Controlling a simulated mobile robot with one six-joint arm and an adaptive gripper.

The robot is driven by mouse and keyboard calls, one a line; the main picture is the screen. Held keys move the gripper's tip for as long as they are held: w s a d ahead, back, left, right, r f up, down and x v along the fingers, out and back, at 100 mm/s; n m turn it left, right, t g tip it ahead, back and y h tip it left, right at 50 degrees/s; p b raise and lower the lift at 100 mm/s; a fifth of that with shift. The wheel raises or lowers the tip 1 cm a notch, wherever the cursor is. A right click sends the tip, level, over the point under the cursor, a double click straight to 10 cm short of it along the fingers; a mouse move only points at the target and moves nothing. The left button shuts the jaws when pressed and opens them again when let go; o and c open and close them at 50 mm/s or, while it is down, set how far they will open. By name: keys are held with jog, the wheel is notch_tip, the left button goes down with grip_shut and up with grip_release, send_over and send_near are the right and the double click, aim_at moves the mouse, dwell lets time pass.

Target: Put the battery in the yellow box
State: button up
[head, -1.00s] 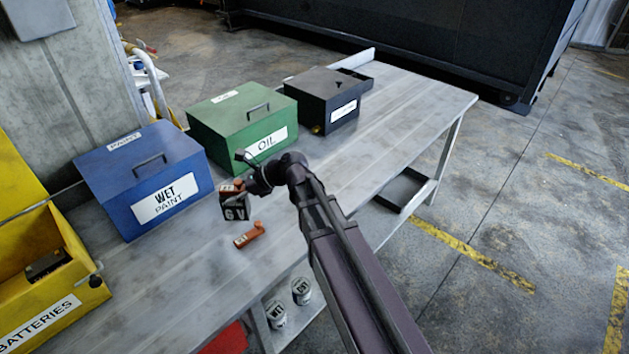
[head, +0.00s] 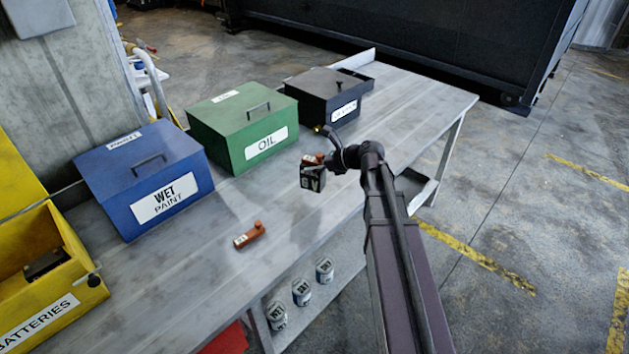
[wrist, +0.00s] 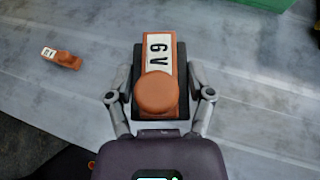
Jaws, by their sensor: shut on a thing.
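A 6V battery (head: 313,178), black with an orange top, is held in my gripper (head: 326,167) above the table's right part in the head view. In the wrist view the battery (wrist: 157,85) sits between the two fingers of my gripper (wrist: 160,98), which are shut on its sides. The yellow box (head: 45,308), marked BATTERIES, stands open at the far left of the table. A dark object (head: 47,268) lies inside it. The battery is well to the right of the yellow box, apart from it.
A small orange bottle-like item (head: 249,235) lies on the table (head: 190,285); it also shows in the wrist view (wrist: 62,58). A blue box (head: 145,180), a green OIL box (head: 243,127) and a black box (head: 328,97) line the back. Several cans (head: 301,292) stand on the lower shelf.

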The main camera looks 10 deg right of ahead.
jog(key=d+m+t+h, duration=0.2)
jog(key=d+m, duration=0.1)
jog(key=d, duration=1.4)
jog(key=shift+w+f+m+t+h, duration=0.25)
jog(key=shift+w+m+t+h, duration=0.05)
jog(key=shift+w+t, duration=0.1)
jog(key=shift+b, duration=0.3)
jog(key=w+a+f+b, duration=0.1)
jog(key=w+a, duration=0.5)
jog(key=w, duration=0.7)
jog(key=shift+a+f, duration=0.2)
jog(key=shift+a, duration=0.15)
jog(key=shift+w+a+f+b, duration=0.1)
jog(key=shift+w+f+b, duration=0.05)
jog(key=shift+f+b, duration=0.5)
jog(key=shift+w+a+f+b, duration=0.1)
jog(key=shift+w+f+b, duration=0.1)
jog(key=shift+f+b, duration=0.45)
jog(key=shift+w+a+f+b, duration=0.1)
jog(key=shift+w+f+b, duration=0.05)
jog(key=shift+f+b, duration=0.45)
jog(key=o, duration=1.3)
